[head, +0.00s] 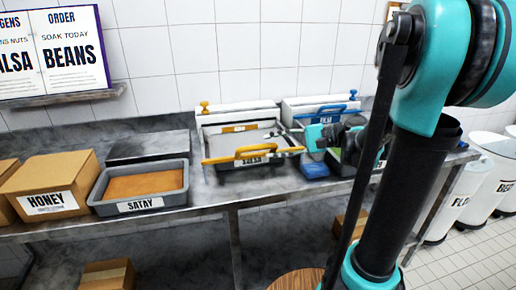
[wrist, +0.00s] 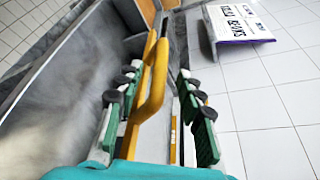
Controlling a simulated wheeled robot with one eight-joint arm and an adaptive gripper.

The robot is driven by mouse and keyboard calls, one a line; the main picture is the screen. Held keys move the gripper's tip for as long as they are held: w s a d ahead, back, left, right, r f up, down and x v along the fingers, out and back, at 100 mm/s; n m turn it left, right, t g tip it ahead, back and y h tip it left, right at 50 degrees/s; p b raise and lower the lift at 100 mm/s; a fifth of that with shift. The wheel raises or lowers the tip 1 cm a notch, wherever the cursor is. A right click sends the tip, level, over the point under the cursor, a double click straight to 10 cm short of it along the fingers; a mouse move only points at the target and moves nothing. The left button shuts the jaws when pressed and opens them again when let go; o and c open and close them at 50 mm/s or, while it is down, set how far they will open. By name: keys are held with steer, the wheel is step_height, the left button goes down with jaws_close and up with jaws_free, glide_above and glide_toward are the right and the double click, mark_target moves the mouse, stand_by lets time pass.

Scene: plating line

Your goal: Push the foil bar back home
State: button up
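The foil bar, a yellow bar with a raised handle (head: 254,154), lies across the front of the salsa tray (head: 238,167), forward of the white dispenser (head: 238,113) with a yellow knob. In the wrist view the yellow bar (wrist: 151,85) runs lengthwise in the picture between my two fingers. My gripper (head: 334,137) is at the bar's right end, over the counter. In the wrist view its green-padded fingers (wrist: 155,92) are apart, with a gap on both sides of the bar. Contact with the bar cannot be told. My arm hides part of the right side.
A second dispenser (head: 318,107) with a blue bar labelled film stands right of the foil one, partly behind my gripper. A satay tray (head: 178,206) and honey box (head: 62,172) stand left. White bins (head: 464,205) are right of the counter. The tiled wall is behind.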

mark_target(266, 147)
steer(key=shift+x, duration=2.6)
jaws_close()
